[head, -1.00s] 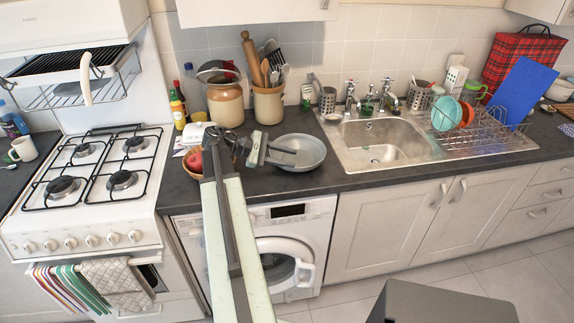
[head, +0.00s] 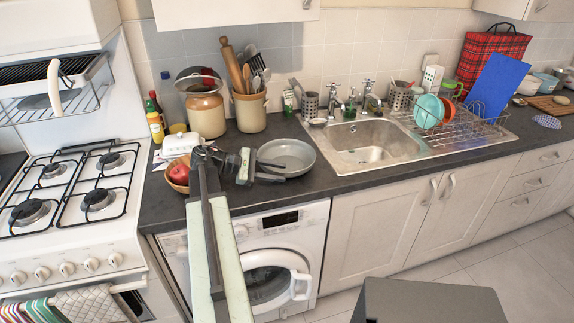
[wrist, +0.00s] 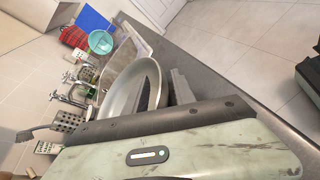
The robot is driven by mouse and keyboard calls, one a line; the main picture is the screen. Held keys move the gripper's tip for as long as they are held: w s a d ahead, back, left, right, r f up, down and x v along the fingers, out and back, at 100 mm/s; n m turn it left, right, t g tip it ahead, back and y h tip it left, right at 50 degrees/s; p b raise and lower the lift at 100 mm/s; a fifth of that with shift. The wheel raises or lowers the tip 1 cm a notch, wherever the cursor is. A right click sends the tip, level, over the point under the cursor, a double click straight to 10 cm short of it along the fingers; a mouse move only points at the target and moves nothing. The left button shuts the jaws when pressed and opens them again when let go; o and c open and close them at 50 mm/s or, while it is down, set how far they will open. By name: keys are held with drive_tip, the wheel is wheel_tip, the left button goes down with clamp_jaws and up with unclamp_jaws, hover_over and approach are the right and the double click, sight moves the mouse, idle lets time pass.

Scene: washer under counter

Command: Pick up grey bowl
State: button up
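The grey bowl (head: 290,153) sits upright on the dark counter, left of the sink. It also shows in the wrist view (wrist: 122,92), seen tilted. My gripper (head: 272,172) is at the bowl's near left edge, with its fingers pointing right. In the wrist view my gripper (wrist: 163,92) has its two dark fingers apart. One finger overlaps the bowl's inside and the other is outside its near rim, so part of the rim appears between them. I cannot tell whether either finger touches the bowl.
A fruit bowl with a red apple (head: 178,173) stands left of my gripper. A utensil crock (head: 250,110) and a brown-white jar (head: 206,112) stand behind. The sink (head: 368,152) is to the right, the stove (head: 70,200) to the left, and the washer (head: 270,270) below the counter.

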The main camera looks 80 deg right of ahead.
sight(288, 173)
drive_tip(key=b+x, duration=0.1)
drive_tip(key=x, duration=0.3)
clamp_jaws()
idle(1.3)
